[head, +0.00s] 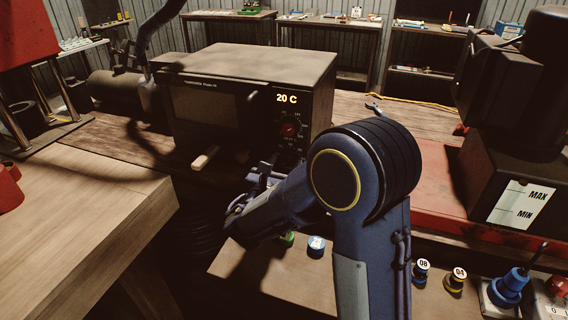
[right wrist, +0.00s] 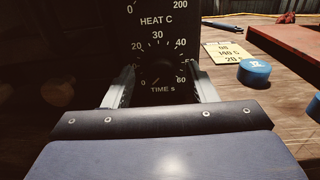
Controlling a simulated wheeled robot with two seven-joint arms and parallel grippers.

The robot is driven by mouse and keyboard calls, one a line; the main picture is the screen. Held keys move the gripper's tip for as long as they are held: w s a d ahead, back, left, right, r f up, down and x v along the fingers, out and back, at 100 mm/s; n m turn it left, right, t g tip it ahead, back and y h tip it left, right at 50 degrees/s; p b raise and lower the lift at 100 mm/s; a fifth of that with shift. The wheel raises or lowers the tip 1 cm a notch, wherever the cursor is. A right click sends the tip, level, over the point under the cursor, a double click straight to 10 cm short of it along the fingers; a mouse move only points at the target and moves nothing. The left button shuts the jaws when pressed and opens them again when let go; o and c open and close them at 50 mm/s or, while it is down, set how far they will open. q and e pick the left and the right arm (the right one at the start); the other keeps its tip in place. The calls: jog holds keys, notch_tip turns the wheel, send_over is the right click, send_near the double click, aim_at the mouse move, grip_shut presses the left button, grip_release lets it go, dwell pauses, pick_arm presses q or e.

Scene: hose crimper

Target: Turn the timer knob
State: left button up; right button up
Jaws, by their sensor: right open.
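The dark oven (head: 205,110) stands on the bench, with a display reading 20 C and a red-centred dial (head: 290,130) on its right-hand panel. In the right wrist view the TIME s dial (right wrist: 160,62), marked 0, 30 and 60, faces me below the HEAT C scale. Its dark timer knob is hard to make out against the black panel. My right gripper (right wrist: 162,82) is open, its two fingers on either side of the lower dial; contact cannot be told. In the head view my right arm hides much of the gripper (head: 262,176). My left gripper is not in view.
A yellow note (right wrist: 227,52) reading 08, 140 C, 20 s lies on the bench beside a blue cap (right wrist: 254,72). A dark machine with a MAX/MIN label (head: 520,205) stands at the right. A wooden table (head: 75,210) fills the left front.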

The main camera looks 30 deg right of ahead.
jog(key=shift+w+d, duration=0.15)
jog(key=shift+c, duration=0.3)
jog(key=c, duration=0.9)
jog(key=shift+f+m+b, duration=0.2)
jog(key=shift+m+b, duration=0.3)
jog(key=shift+b, duration=0.45)
jog(key=m+b, duration=0.5)
jog(key=b, duration=0.2)
jog(key=m+b, duration=0.4)
jog(key=b, duration=0.2)
jog(key=m+b, duration=0.5)
jog(key=b, duration=0.2)
jog(key=shift+d+f+m+b, duration=0.1)
jog(key=shift+f+m+b, duration=0.15)
jog(key=shift+m+b, duration=0.05)
jog(key=shift+r+m+b, duration=0.2)
jog(key=shift+m+b, duration=0.9)
jog(key=shift+b, duration=0.15)
